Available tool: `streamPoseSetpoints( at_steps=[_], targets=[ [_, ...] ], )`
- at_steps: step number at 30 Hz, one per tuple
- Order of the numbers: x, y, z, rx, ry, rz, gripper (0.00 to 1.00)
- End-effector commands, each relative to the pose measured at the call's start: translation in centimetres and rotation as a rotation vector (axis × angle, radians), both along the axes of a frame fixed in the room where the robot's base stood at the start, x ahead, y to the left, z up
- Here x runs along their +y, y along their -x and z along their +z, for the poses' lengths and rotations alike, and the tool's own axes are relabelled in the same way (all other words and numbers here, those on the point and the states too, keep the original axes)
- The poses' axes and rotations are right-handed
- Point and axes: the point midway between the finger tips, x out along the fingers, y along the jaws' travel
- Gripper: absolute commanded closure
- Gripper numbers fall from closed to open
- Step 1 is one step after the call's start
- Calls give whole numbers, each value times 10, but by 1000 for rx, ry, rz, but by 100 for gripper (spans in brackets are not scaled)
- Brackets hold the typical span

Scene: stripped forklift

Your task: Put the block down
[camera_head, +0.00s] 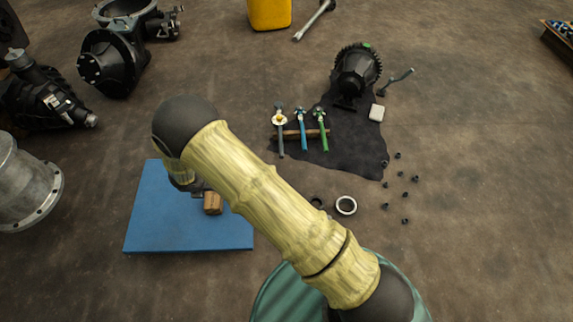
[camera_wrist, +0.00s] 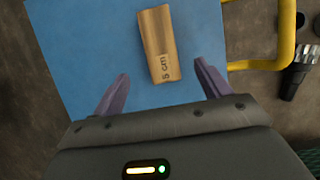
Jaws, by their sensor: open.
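A small wooden block (camera_wrist: 158,45) marked "5 cm" rests on a blue board (camera_wrist: 80,45) in the wrist view. My gripper (camera_wrist: 162,78) is open, with its two purple fingers spread wide on either side of the block's near end and apart from it. In the head view the block (camera_head: 212,203) shows near the middle of the blue board (camera_head: 150,220), just beside my arm. My arm hides most of the gripper and part of the board there.
A black cloth (camera_head: 360,150) at centre right holds a dark gear part (camera_head: 357,70) and several tools. A pale ring (camera_head: 346,205) and several small dark pieces lie on the floor. A metal flange part (camera_head: 25,185) stands left of the board. A yellow container (camera_head: 268,14) is at the back.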

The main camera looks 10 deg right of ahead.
Motion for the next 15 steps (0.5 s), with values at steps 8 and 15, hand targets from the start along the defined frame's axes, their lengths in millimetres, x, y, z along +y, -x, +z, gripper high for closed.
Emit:
streamPoseSetpoints(
  at_steps=[8,15],
  targets=[
    [-56,-16,54,2,-112,-375,24],
    [-156,-10,133,3,-318,-1054,24]
  ],
)
